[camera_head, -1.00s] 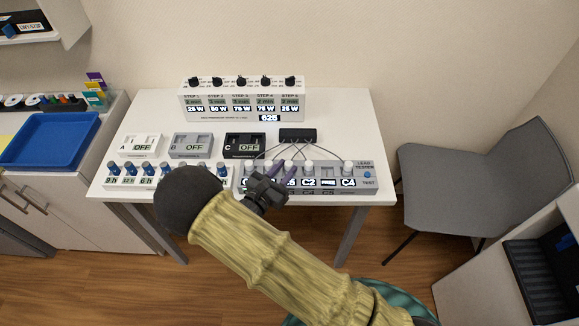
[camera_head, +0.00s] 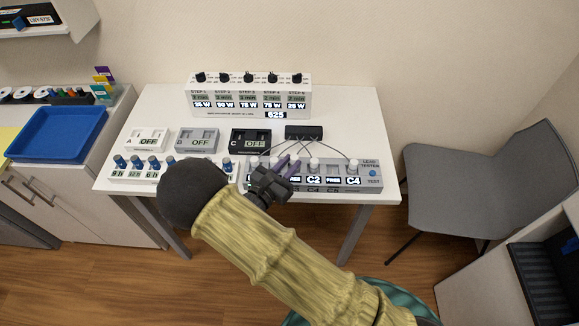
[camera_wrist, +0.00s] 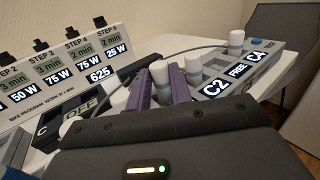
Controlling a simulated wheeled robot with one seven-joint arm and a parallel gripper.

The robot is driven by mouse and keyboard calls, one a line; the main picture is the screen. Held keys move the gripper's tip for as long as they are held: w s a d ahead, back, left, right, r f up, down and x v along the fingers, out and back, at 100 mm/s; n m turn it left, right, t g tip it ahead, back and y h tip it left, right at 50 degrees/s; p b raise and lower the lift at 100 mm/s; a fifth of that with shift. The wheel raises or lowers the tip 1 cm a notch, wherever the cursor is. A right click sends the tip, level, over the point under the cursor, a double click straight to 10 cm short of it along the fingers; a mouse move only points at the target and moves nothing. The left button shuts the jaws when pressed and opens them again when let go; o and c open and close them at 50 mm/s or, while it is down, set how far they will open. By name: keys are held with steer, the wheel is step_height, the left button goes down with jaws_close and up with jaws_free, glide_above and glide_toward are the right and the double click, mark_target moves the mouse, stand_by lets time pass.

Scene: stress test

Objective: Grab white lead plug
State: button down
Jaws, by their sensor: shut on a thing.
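Several white lead plugs stand on the grey lead tester (camera_head: 365,183) near the table's front edge. My gripper (camera_head: 289,164) is over the tester's left half, its purple fingers close together. In the wrist view, the fingers are shut on a white lead plug (camera_wrist: 161,84), whose top shows between them. Its lower end is hidden behind the wrist housing, so I cannot tell whether it is seated or lifted. Other white plugs stand apart to the right, one close by (camera_wrist: 193,66) and one farther off (camera_wrist: 236,42).
Thin leads run from the plugs to a black box (camera_head: 304,132) behind the tester. Timer boxes A, B and C, including the black one (camera_head: 250,141), stand to the left. A grey chair (camera_head: 470,180) is right of the table.

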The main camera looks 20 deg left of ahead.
step_height(320, 180, up, 9)
stand_by(0.3)
steer(key=shift+d+f, duration=0.1)
steer(key=shift+f, duration=0.05)
stand_by(0.5)
